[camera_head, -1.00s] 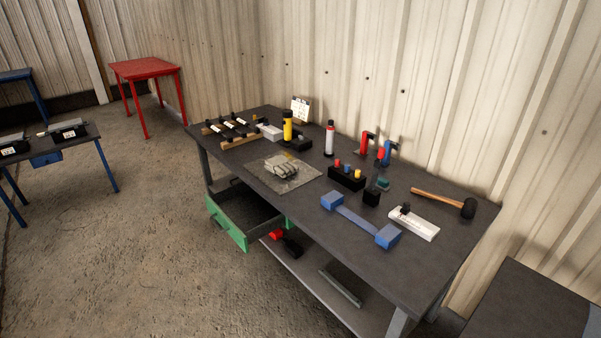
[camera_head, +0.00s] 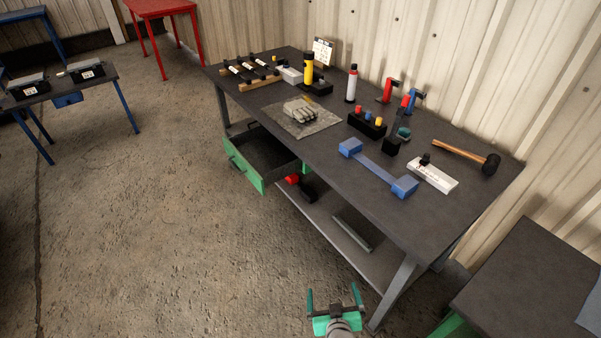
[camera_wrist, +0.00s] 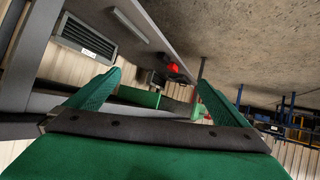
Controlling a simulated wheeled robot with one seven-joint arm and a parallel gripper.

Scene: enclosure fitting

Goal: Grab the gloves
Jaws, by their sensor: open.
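The gloves (camera_head: 300,110) are a pale grey pair lying on a grey mat (camera_head: 322,124) on the dark workbench, left of its middle. My gripper (camera_head: 335,297) is green and shows at the bottom of the head view. It is open and empty, low in front of the bench's near right leg and well apart from the gloves. In the wrist view its two green fingers (camera_wrist: 158,88) are spread, with the underside of the bench and the floor beyond. The gloves are not visible in the wrist view.
The workbench (camera_head: 438,218) also holds a blue-ended bar (camera_head: 376,172), a hammer (camera_head: 465,154), a black block with coloured knobs (camera_head: 367,125) and bottles. An open green drawer (camera_head: 245,166) sticks out below its front edge. The floor (camera_head: 170,240) at left is clear.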

